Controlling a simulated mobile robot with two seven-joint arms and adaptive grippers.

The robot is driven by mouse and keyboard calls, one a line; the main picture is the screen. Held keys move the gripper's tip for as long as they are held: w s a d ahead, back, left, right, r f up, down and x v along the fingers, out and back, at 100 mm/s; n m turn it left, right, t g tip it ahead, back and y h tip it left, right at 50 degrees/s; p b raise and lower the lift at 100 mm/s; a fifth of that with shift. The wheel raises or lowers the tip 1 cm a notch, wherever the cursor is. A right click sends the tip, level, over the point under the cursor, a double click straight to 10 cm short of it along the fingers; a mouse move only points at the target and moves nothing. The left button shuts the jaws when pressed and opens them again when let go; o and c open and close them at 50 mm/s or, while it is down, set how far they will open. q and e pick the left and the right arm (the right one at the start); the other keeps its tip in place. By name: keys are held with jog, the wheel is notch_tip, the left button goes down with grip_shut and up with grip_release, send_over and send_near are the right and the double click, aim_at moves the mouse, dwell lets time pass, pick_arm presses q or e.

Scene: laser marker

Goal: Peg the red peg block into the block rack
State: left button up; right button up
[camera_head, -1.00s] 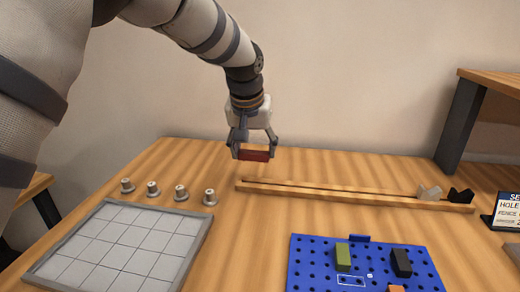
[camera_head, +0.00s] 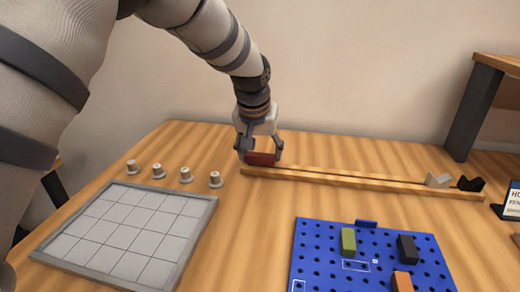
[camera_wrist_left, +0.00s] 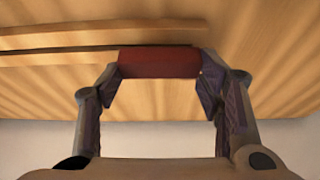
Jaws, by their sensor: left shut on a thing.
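The red peg block (camera_head: 261,159) is held level between the fingers of my left gripper (camera_head: 260,155), near the left end of the long wooden rail. In the left wrist view the red block (camera_wrist_left: 159,62) spans the gap between the two fingers (camera_wrist_left: 160,78). The blue perforated block rack (camera_head: 329,256) lies at the front right of the table. A green block (camera_head: 348,242), a black block (camera_head: 407,248) and an orange block (camera_head: 402,282) stand on it. A white outline marks some holes beside the green block. My right gripper is not in view.
The wooden rail (camera_head: 360,180) runs across the back, with a white piece (camera_head: 438,180) and a black piece (camera_head: 471,184) at its right end. A grey gridded tray (camera_head: 128,235) lies at left, with several metal knobs (camera_head: 186,175) behind it. Bare table lies between tray and rack.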

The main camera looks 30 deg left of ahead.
pick_arm(q)
jog(key=shift+f, duration=0.5)
jog(key=o, duration=1)
jog(key=shift+o, duration=0.2)
jog(key=v, duration=1.2)
